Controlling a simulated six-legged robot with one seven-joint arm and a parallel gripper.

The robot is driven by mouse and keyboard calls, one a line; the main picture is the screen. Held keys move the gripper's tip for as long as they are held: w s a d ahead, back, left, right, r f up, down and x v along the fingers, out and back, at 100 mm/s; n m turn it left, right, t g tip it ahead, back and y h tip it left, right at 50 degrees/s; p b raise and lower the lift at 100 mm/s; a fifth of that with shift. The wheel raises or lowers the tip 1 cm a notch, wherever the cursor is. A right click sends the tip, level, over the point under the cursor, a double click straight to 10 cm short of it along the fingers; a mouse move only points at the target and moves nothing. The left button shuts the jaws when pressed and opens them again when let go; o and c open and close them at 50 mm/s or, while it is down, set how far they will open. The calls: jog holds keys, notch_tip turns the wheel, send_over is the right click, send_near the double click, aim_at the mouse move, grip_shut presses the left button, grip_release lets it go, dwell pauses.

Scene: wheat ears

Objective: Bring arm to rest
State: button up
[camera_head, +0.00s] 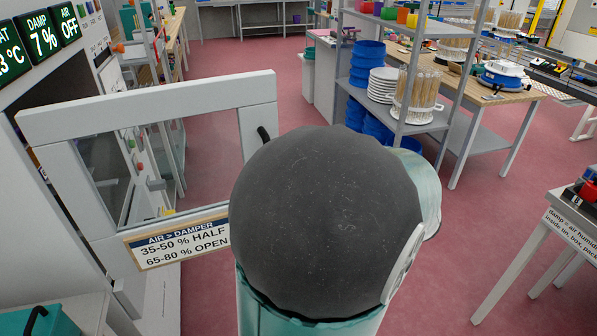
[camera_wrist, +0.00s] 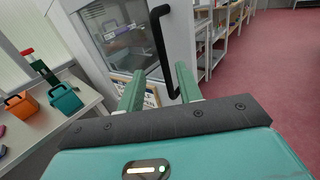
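My arm's large dark rounded joint and teal links fill the middle of the head view, and my gripper is hidden there. In the wrist view my gripper (camera_wrist: 158,73) shows two green fingers standing well apart. No object is clearly held between them. A black bar handle (camera_wrist: 161,50) on a white cabinet door lies just beyond the fingers, its lower end reaching between them in the picture. I cannot tell whether it touches a finger. In the head view a white-framed glass door (camera_head: 190,95) stands swung out to the left of my arm.
A label (camera_head: 180,240) about air and damper hangs below the door glass. Displays (camera_head: 42,35) read damp 7 % and air off. A shelf rack (camera_head: 405,75) with blue bins stands behind right; a table (camera_head: 545,225) is at right. An orange box (camera_wrist: 20,107) and teal box (camera_wrist: 65,99) sit left. Red floor is open between.

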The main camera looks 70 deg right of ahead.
jog(key=shift+s, duration=0.4)
jog(key=shift+w+a, duration=0.1)
jog(key=shift+w, duration=0.05)
jog(key=w+a+f+n+g+y, duration=0.2)
jog(key=w+a+n+g+y, duration=0.1)
jog(key=w+a+n+y, duration=0.7)
jog(key=w+a+n+g+h, duration=0.2)
jog(key=a+n+g, duration=0.1)
jog(key=a+n, duration=0.6)
jog(key=w+a+f+n+g+h, duration=0.1)
jog(key=w+a+n+g+h, duration=0.1)
jog(key=a+n, duration=0.7)
jog(key=w+a+n+g+h, duration=0.2)
jog(key=w+a+n+g, duration=0.1)
jog(key=a+n, duration=0.6)
jog(key=shift+f+n+g+h, duration=0.3)
jog(key=shift+n+g+h, duration=0.1)
jog(key=shift+n+g, duration=0.15)
jog(key=shift+s+d, duration=0.1)
jog(key=shift+s, duration=0.05)
